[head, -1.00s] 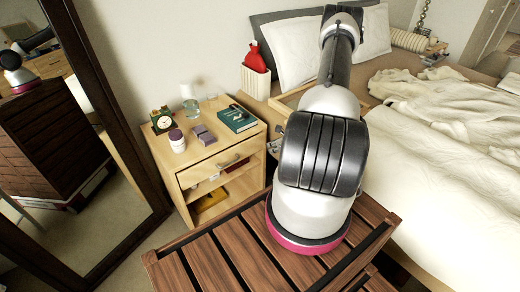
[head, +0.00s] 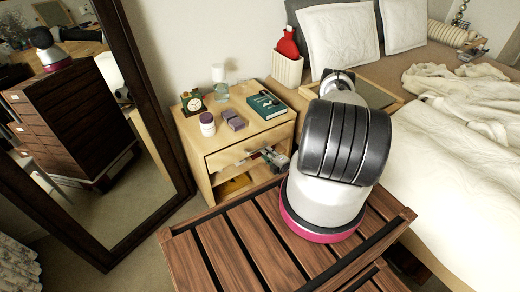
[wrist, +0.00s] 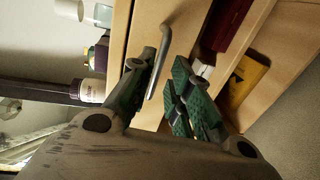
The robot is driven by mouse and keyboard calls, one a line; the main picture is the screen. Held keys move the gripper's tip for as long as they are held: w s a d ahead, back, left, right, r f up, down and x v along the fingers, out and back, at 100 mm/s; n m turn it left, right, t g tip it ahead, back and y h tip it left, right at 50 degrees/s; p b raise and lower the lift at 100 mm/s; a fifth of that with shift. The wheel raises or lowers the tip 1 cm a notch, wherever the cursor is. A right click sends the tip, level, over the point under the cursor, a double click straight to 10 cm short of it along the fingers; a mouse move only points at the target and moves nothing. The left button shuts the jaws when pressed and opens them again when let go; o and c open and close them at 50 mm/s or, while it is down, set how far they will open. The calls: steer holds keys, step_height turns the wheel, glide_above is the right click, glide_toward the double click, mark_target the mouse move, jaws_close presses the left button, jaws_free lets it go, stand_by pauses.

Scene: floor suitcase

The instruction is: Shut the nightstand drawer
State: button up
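The light wood nightstand (head: 196,157) stands against the wall, beyond the slatted wooden top. Its drawer front (head: 226,156) faces me; how far the drawer stands out is hard to tell. My gripper (head: 275,158) is at the right part of the drawer front, partly hidden by my arm. In the wrist view, the metal bar handle (wrist: 166,55) shows on the drawer front (wrist: 148,22). My gripper (wrist: 160,70) is open there, its green-padded fingers apart with the handle's end between them. I cannot tell whether they touch it.
A clock (head: 193,101), a white jar with purple lid (head: 207,125), purple boxes (head: 232,119) and a green book (head: 266,104) lie on the nightstand. A yellow item (head: 236,184) is on the low shelf. A mirror (head: 160,110) stands left; the bed (head: 430,180) is right.

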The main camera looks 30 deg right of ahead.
steer(key=x, duration=0.6)
steer(key=shift+w, duration=0.15)
jaws_close()
